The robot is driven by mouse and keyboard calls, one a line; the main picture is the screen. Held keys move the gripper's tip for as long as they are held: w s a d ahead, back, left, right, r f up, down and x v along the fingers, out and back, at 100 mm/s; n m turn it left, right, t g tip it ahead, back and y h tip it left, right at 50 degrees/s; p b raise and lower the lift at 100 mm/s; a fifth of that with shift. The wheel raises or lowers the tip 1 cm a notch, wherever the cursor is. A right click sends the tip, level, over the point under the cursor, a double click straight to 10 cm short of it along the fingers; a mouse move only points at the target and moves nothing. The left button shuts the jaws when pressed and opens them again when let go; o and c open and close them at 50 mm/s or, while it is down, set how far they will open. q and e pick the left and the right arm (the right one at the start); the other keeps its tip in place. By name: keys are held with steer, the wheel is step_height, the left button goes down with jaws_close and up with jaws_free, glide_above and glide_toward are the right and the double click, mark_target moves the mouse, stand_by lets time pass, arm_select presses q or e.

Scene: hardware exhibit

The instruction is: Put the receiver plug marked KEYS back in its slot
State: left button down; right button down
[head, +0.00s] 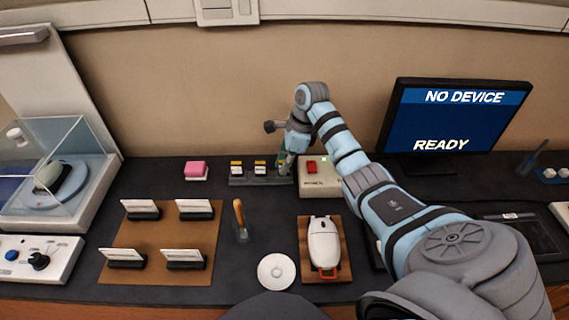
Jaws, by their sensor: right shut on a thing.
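A dark slotted rack (243,181) stands at the back of the counter. Two small plugs with white and yellow tops, a left one (236,168) and a right one (260,168), stand upright in it. Their markings are too small to read. My right gripper (284,163) points down over the right end of the rack, beside the right plug. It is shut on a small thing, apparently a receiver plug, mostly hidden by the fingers. I cannot tell whether that plug is in a slot or above it. My left gripper is not in view.
A pale box with a red switch (311,168) is close right of the gripper. A pink block (196,170) lies left of the rack. A white mouse (323,243) on a brown board and a disc (276,271) are nearer. The monitor (455,120) reads NO DEVICE, READY.

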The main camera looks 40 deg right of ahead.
steer(key=c, duration=1.5)
jaws_free()
steer(key=shift+c, duration=0.2)
steer(key=shift+o, duration=0.3)
steer(key=o, duration=0.4)
step_height(320, 180, up, 7)
steer(key=p, duration=0.6)
